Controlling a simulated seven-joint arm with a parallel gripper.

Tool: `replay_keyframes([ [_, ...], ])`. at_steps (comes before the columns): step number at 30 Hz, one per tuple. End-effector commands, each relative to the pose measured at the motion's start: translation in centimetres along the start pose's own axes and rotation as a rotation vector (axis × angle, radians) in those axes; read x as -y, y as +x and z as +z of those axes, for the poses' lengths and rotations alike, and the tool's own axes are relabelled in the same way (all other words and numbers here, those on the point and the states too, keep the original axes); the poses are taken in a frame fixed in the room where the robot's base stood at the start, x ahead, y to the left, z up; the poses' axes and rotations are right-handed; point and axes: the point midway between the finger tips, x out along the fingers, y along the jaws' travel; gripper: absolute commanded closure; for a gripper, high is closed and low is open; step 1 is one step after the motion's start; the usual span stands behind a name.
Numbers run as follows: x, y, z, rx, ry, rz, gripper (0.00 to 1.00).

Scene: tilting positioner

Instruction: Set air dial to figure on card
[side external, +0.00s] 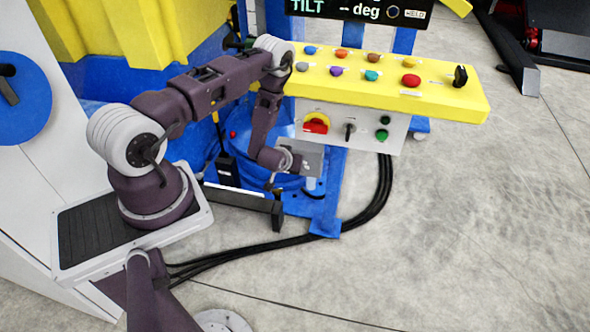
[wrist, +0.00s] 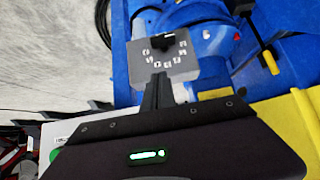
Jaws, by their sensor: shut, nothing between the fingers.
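The air dial appears to be the grey box (wrist: 170,70) in the wrist view. It has white figures in an arc around a black knob (wrist: 163,41). The figures are too small and tilted to read surely. In the side view a grey box (side external: 312,157) low beside the blue post is partly hidden by my wrist. My gripper (wrist: 157,78) is shut and empty, its fingers overlapping the near edge of the box in the wrist view. I cannot tell whether they touch it. In the side view my gripper (side external: 306,170) is small and unclear. I cannot make out a card.
A yellow panel (side external: 440,97) with several coloured buttons and a black knob (side external: 460,76) stands above and right of my gripper. A white face below has a red switch (side external: 316,125). A display (side external: 345,10) reads TILT. Black cables (side external: 384,185) run down to the floor.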

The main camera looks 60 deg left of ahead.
Motion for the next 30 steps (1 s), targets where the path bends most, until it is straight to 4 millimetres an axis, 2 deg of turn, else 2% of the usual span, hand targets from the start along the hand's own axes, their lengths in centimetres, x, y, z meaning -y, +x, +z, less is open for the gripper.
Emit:
replay_keyframes([
  [12,-0.1,8.9,0.1,0.001,-0.001,0.003,1.00],
  [15,-0.1,10.1,1.4,0.004,0.002,0.003,1.00],
  [21,-0.2,11.4,2.8,0.004,0.002,0.004,1.00],
  [30,-0.2,11.5,2.9,0.003,0.002,0.004,1.00],
])
